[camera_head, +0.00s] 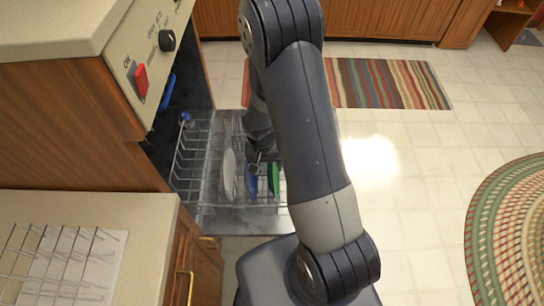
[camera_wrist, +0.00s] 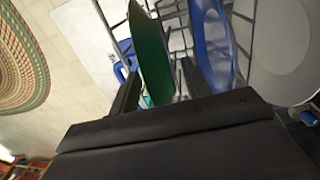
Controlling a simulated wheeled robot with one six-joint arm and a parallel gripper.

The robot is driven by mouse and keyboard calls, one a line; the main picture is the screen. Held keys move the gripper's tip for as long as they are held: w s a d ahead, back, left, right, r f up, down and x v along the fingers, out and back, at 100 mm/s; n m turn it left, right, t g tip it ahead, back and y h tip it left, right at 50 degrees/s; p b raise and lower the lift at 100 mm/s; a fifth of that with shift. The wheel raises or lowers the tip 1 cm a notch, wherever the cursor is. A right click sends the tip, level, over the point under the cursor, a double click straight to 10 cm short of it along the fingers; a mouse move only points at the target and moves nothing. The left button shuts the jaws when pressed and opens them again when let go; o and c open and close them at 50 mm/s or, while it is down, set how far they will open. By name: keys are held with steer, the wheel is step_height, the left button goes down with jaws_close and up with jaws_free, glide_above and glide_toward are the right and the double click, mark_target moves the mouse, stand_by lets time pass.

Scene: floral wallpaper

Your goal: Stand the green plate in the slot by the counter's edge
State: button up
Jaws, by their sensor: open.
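The green plate (camera_head: 273,178) stands on edge in the pulled-out dishwasher rack, at the right end of a row of plates. In the wrist view the green plate (camera_wrist: 150,52) stands between my gripper's two dark fingers. My gripper (camera_wrist: 156,72) is open around it, and I cannot tell whether either finger touches it. In the head view my gripper (camera_head: 259,157) is low over the rack, partly hidden by my arm. A wire dish rack (camera_head: 60,268) with several slots sits on the counter (camera_head: 148,235) at the lower left; its slots look empty.
A blue plate (camera_head: 251,183) and a white plate (camera_head: 230,175) stand left of the green one in the dishwasher rack (camera_head: 195,160). The dishwasher panel (camera_head: 150,50) and upper counter lie at the upper left. Open tiled floor (camera_head: 420,150) is to the right.

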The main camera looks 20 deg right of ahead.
steer(key=shift+d+f, duration=0.1)
steer(key=shift+f, duration=1.2)
steer(key=shift+c, duration=0.4)
jaws_close()
steer(key=shift+r+p, duration=0.75)
steer(key=shift+r, duration=0.85)
step_height(320, 180, up, 10)
steer(key=p, duration=0.5)
steer(key=shift+p, duration=0.4)
steer(key=shift+f, duration=0.1)
